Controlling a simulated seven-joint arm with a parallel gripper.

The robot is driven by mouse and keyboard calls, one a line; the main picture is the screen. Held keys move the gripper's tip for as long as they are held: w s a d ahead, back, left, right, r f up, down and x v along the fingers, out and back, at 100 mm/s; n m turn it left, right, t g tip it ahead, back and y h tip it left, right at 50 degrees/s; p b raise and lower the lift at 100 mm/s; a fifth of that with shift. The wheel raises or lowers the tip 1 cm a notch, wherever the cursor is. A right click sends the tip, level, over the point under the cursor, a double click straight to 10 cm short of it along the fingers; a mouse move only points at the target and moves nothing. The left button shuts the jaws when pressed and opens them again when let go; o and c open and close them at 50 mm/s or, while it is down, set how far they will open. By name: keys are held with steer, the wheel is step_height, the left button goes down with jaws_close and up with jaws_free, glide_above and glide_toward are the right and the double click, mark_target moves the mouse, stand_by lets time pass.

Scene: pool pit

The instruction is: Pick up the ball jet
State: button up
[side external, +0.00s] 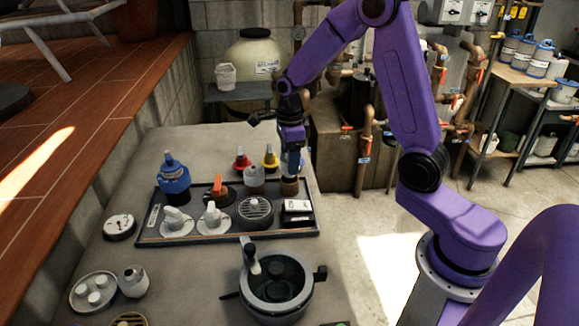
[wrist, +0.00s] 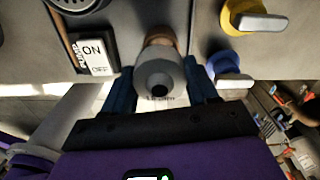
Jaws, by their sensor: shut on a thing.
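The ball jet, as I take it, is a grey rounded fitting with a dark round hole (wrist: 160,82); it points toward the camera in the wrist view. A tan-brown collar shows behind it, and in the side view this brown part (side external: 289,187) sits just below my fingers. My gripper (side external: 291,170) points down over the back right of the black tray. Its two blue fingers, seen in the wrist view (wrist: 161,92), are shut on the grey fitting, one on each side. In the side view the fingers hide the grey part. I cannot tell whether the fitting touches the surface beneath.
The black tray (side external: 180,239) holds a round grille (side external: 254,210), white-handled valves (side external: 176,221) and an ON-labelled box (side external: 298,206). A blue-topped fitting (side external: 173,177) stands left; red (side external: 242,161) and yellow (side external: 270,158) ones stand behind. A grey pot (side external: 275,285) stands in front.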

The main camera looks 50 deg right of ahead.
steer(key=s+a+r, duration=0.1)
steer(key=s+r, duration=0.8)
steer(key=s, duration=0.4)
steer(key=shift+s+a+r, duration=0.25)
steer(key=shift+s, duration=0.1)
